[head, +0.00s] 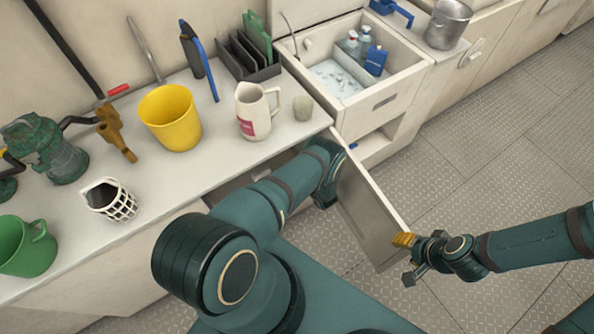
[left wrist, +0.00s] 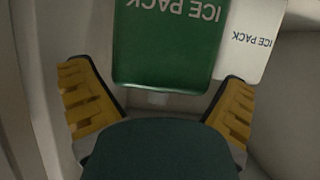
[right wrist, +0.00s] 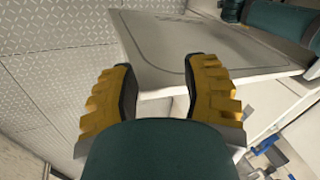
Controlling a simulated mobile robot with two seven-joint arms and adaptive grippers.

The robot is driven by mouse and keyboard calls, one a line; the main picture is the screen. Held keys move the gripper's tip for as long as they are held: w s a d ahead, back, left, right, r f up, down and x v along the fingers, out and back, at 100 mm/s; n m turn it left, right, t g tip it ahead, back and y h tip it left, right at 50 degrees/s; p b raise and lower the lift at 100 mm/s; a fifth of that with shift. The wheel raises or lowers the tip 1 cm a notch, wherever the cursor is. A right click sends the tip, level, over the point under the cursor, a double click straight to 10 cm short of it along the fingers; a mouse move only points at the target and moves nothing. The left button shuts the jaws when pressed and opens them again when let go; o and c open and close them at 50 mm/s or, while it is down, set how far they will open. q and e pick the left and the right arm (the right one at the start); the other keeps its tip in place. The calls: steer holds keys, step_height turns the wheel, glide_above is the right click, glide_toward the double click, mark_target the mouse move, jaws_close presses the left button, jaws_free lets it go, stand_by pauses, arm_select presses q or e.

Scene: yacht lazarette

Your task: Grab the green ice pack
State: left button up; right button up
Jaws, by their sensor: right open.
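The green ice pack (left wrist: 166,45) shows in the left wrist view, with white "ICE PACK" lettering that reads upside down. A white ice pack (left wrist: 252,40) lies beside it on the right. My left gripper (left wrist: 158,100) is open, its yellow fingers apart at either side of the green pack's near end, with nothing visible between them. In the head view my left arm reaches into the cabinet under the counter, and the left gripper is hidden there. My right gripper (head: 405,258) is open at the edge of the cabinet door (head: 368,208); it also shows in the right wrist view (right wrist: 160,95).
The open cabinet door stands out to the right of my left arm. The counter (head: 220,150) holds a yellow bucket (head: 171,118), a white mug (head: 255,112), a green mug (head: 27,246) and a dark rack (head: 246,58). An open drawer (head: 385,100) holds bottles. The floor at right is clear.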

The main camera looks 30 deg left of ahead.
arm_select(q)
steer(key=v, duration=1.2)
steer(key=x, duration=1.2)
steer(key=shift+d, duration=0.1)
steer(key=c, duration=1)
arm_select(e)
steer(key=shift+s+a, duration=0.3)
steer(key=shift+a, duration=0.2)
steer(key=shift+s+a, duration=0.25)
steer(key=shift+a, duration=0.2)
arm_select(q)
steer(key=shift+c, duration=0.3)
